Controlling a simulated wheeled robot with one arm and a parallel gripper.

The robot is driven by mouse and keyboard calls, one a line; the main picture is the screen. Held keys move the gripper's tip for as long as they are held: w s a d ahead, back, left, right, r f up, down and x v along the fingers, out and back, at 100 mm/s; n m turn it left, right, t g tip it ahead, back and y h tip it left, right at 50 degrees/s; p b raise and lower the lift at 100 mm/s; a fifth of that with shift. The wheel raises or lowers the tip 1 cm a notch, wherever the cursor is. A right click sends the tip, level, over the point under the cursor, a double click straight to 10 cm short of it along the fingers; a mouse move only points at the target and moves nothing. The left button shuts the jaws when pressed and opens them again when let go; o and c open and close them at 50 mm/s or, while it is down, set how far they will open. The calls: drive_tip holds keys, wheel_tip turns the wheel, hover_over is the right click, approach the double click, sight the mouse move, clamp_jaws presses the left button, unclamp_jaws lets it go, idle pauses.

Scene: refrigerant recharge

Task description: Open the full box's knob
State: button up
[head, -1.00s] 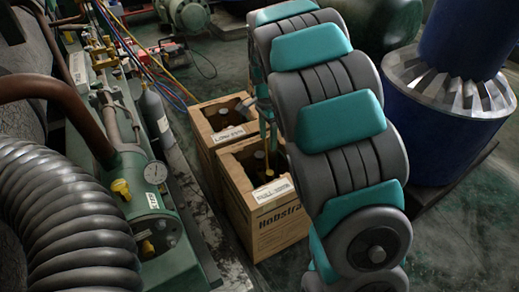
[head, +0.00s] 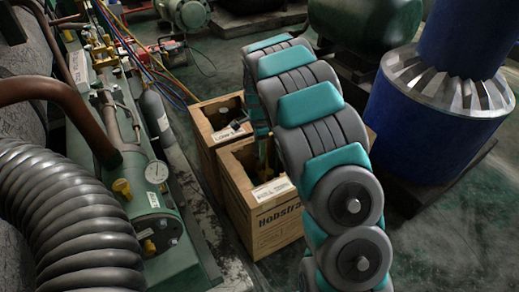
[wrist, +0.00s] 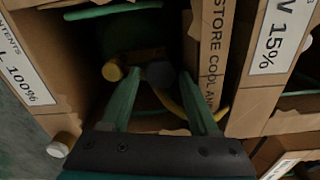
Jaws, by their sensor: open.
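The full box (head: 272,220) is an open cardboard carton with a "FULL 100%" label, the nearer of two boxes in the head view. In the wrist view its labelled wall (wrist: 25,75) is at left. My gripper (wrist: 160,75) reaches into this box with its two green fingers apart. A dark round part, possibly the knob (wrist: 160,73), shows between and just beyond the fingertips; contact cannot be told. A yellow brass fitting (wrist: 113,70) lies left of the left fingertip. In the head view, my arm hides much of the box's inside.
The low box (head: 217,120), labelled 15%, stands directly behind the full box. Green machinery with a gauge (head: 156,172) is at left. A blue motor-like cylinder (head: 425,125) stands at right.

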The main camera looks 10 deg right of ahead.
drive_tip(key=shift+f, duration=0.35)
drive_tip(key=shift+c, duration=0.4)
clamp_jaws()
